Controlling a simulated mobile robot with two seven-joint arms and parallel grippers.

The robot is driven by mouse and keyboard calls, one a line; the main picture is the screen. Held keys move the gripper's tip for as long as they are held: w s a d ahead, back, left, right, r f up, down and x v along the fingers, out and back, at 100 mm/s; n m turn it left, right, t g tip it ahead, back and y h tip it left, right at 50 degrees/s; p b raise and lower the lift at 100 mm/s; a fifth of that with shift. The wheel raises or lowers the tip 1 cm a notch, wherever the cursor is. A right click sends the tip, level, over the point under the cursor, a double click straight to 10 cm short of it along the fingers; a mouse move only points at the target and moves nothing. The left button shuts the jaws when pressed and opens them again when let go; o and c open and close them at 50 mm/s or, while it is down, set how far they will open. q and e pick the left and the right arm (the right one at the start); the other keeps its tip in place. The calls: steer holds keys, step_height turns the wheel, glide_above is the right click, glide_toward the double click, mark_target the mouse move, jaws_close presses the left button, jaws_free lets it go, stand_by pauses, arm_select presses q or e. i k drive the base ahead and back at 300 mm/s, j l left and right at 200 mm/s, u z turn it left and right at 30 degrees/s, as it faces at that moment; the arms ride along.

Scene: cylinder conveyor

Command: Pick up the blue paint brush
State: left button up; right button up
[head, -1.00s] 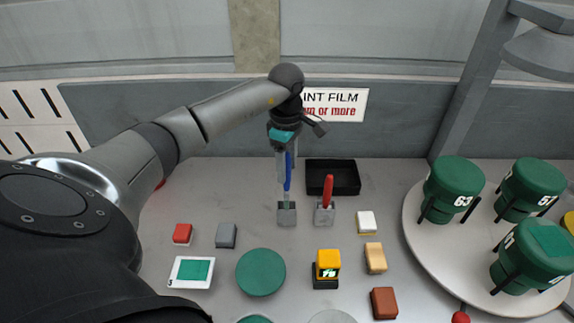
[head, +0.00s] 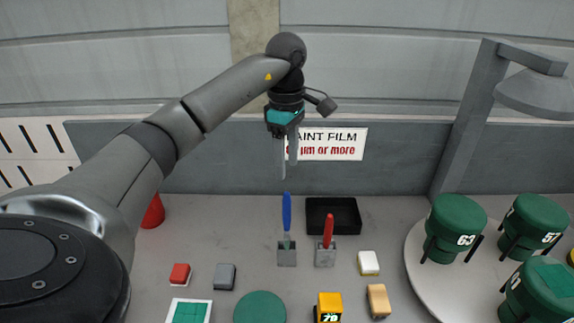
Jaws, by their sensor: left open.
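The blue paint brush (head: 287,212) stands upright, handle up, in a small grey holder (head: 287,256) near the middle of the table. My left gripper (head: 286,168) points down above the brush, with its fingertips a little higher than the handle's top in the picture. Its jaws are open and empty. A second brush with a red handle (head: 328,230) stands in its own grey holder (head: 325,257) just to the right. My right gripper is not in view.
A black tray (head: 347,230) lies behind the red brush. Coloured blocks and a green disc (head: 260,308) lie in front. A round platform (head: 418,262) with green canisters (head: 453,222) and a lamp (head: 540,93) stand right. A red object (head: 153,212) is at left.

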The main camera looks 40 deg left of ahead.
mark_target(287, 221)
steer(key=k+l, duration=0.6)
steer(key=l, duration=0.15)
steer(key=k+l, duration=0.55)
steer(key=l, duration=0.15)
